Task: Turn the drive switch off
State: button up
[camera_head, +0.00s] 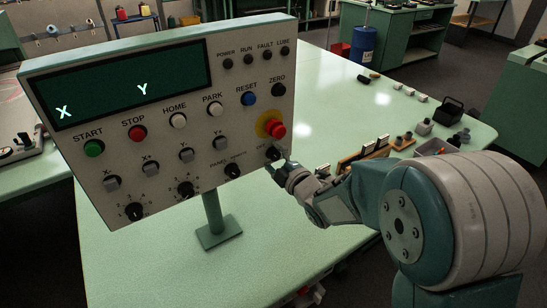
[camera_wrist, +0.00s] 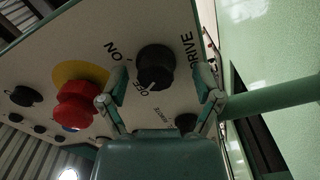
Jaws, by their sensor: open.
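The drive switch is a black round knob (camera_wrist: 155,66) on the pale panel, with ON, OFF and DRIVE printed around it in the wrist view. A pale mark shows at the knob's edge beside the word OFF; whether it is the pointer is hard to tell. In the head view the drive switch (camera_head: 272,153) sits at the panel's lower right, partly hidden by my gripper (camera_head: 281,167). In the wrist view my gripper (camera_wrist: 161,88) is open, one finger on each side of the knob. I cannot tell whether either finger touches it.
A red mushroom button (camera_head: 276,129) on a yellow ring sits just above the switch, close to one finger in the wrist view (camera_wrist: 78,104). The mode knob (camera_head: 232,171) is to its left. The control panel (camera_head: 100,160) stands on a post on a green table (camera_head: 150,265).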

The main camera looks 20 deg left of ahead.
jog(key=shift+d, duration=0.1)
jog(key=shift+s+d+r, duration=0.1)
jog(key=shift+d, duration=0.1)
jog(key=v, duration=1.1)
jog(key=shift+s, duration=0.2)
jog(key=s+d+r+m+h, duration=0.1)
jog(key=d+r+m+h, duration=0.1)
jog(key=d+m+h, duration=0.6)
jog(key=s+d+r+m+h, duration=0.15)
jog(key=d+m+h, duration=0.35)
jog(key=d, duration=0.5)
jog(key=s+d+m+g, duration=0.2)
jog(key=s+m, duration=0.3)
jog(key=s, duration=0.3)
jog(key=s+d+r+m+g, duration=0.1)
jog(key=s+d+m+g, duration=0.2)
jog(key=s+m, duration=0.3)
jog(key=s+g, duration=0.1)
jog(key=s, duration=0.2)
jog(key=shift+d+r+h, duration=0.2)
jog(key=shift+r+h, duration=0.05)
jog(key=shift+h, duration=0.15)
